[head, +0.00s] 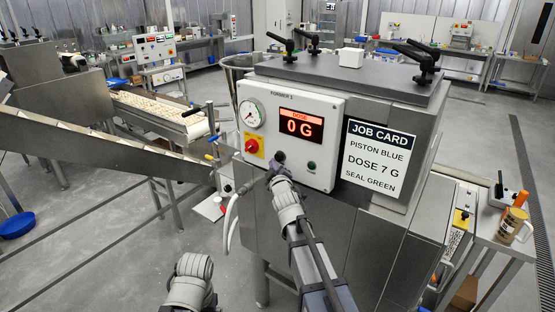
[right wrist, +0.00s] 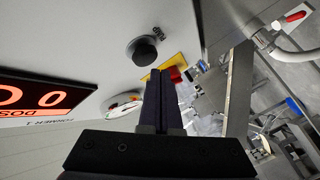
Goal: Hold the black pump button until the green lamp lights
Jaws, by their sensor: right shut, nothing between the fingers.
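The black pump button (right wrist: 145,50), with a label "PUMP" beside it, shows in the right wrist view on the pale control panel (head: 259,167). My right gripper (right wrist: 157,72) is shut and empty. In the wrist view its fingertips point at the panel close beside the button. I cannot tell whether they touch the panel. In the head view the right gripper (head: 277,167) is at the lower middle of the panel and largely covers the button. The small lamp (head: 311,165) to its right looks dark green, not lit. The left gripper is not in view.
The display (head: 301,126) reads "DOSE 0 G". A gauge (head: 252,114) and a red knob (head: 252,146) on yellow are at the panel's left. A job card (head: 374,160) reads piston blue, dose 7 G, seal green. A conveyor (head: 160,110) stands at left.

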